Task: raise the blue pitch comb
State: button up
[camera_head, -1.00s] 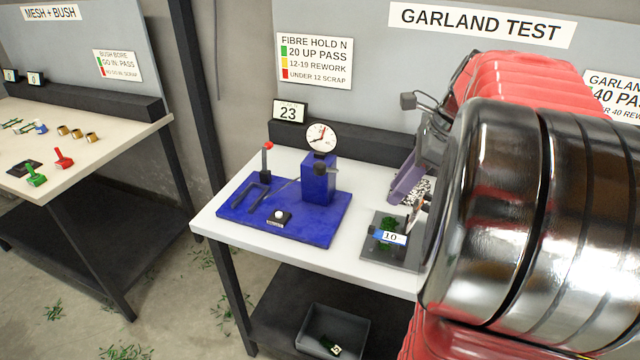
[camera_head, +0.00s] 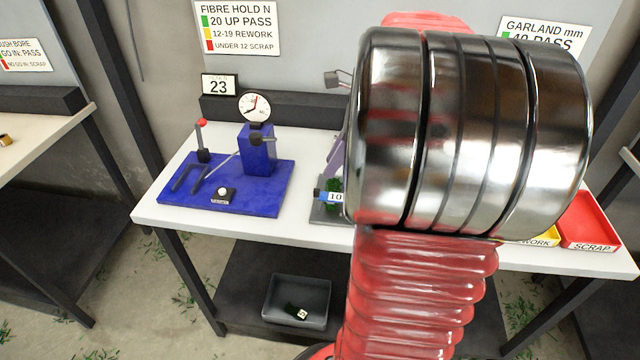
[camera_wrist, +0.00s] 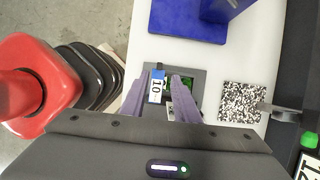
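The blue pitch comb (camera_wrist: 155,88), a small blue piece with a white "10" label, is at the grey plate (camera_wrist: 201,84) with green bristles on it. In the head view the comb (camera_head: 328,197) shows at the plate's left edge, partly hidden by my arm. My gripper (camera_wrist: 160,80) is over the plate with its two purple fingers apart. The comb lies between the fingers in the picture, nearer the left one. I cannot tell whether a finger touches it or whether it rests on the plate. The fingers are mostly hidden in the head view.
A blue fixture (camera_head: 270,195) with a dial gauge stands left of the plate. A speckled square (camera_wrist: 243,101) lies right of the plate in the wrist view. Red (camera_head: 590,222) and yellow (camera_head: 545,238) trays sit at the table's right. A grey bin (camera_head: 298,300) is on the lower shelf.

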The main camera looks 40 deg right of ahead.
aim_at(317, 189)
jog(key=x, duration=0.9)
jog(key=shift+c, duration=0.4)
grip_shut()
jog(key=shift+d+r, duration=0.1)
jog(key=shift+d, duration=0.15)
jog(key=shift+a, duration=0.1)
